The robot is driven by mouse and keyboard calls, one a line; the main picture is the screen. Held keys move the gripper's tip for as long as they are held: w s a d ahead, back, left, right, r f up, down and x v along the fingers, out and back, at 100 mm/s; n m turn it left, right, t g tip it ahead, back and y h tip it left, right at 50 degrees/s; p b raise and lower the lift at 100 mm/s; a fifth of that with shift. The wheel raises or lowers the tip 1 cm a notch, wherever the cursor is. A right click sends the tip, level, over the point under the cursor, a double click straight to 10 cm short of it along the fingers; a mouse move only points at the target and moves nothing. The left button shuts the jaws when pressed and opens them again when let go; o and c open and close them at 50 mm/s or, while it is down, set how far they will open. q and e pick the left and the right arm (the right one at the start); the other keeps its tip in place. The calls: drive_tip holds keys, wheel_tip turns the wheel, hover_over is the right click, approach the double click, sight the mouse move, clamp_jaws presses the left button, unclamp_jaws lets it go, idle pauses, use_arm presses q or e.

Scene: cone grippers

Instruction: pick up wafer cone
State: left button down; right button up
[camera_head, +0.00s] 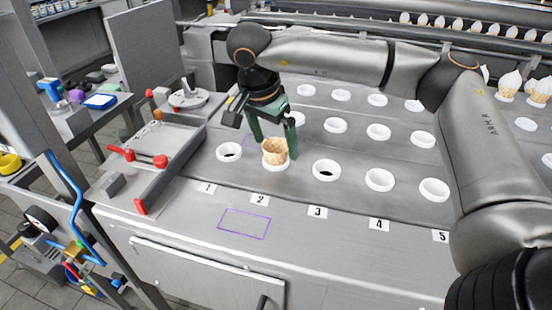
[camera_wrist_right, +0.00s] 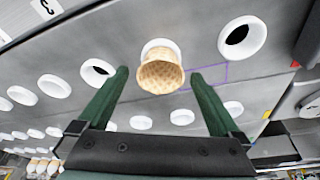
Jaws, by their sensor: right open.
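A tan wafer cone (camera_head: 274,150) with a waffle pattern stands in a white ring holder above label 2 in the head view. In the right wrist view the wafer cone (camera_wrist_right: 161,74) shows between the fingers, with its white holder (camera_wrist_right: 160,46) behind it. My right gripper (camera_head: 273,143) is open, its two green fingers on either side of the cone. In the right wrist view the right gripper (camera_wrist_right: 159,72) has a clear gap between each finger and the cone. My left gripper is not in view.
White ring holders (camera_head: 379,180) stand in rows across the metal table, with number labels along the front. A clamp fixture with red knobs (camera_head: 160,161) is at the left. Cones with white tops (camera_head: 540,92) stand at the far right. A purple outline (camera_head: 244,223) marks bare metal in front.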

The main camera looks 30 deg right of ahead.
drive_tip(key=shift+x, duration=1.2)
drive_tip(key=c, duration=0.8)
drive_tip(key=shift+o, duration=0.2)
drive_tip(key=shift+r, duration=0.15)
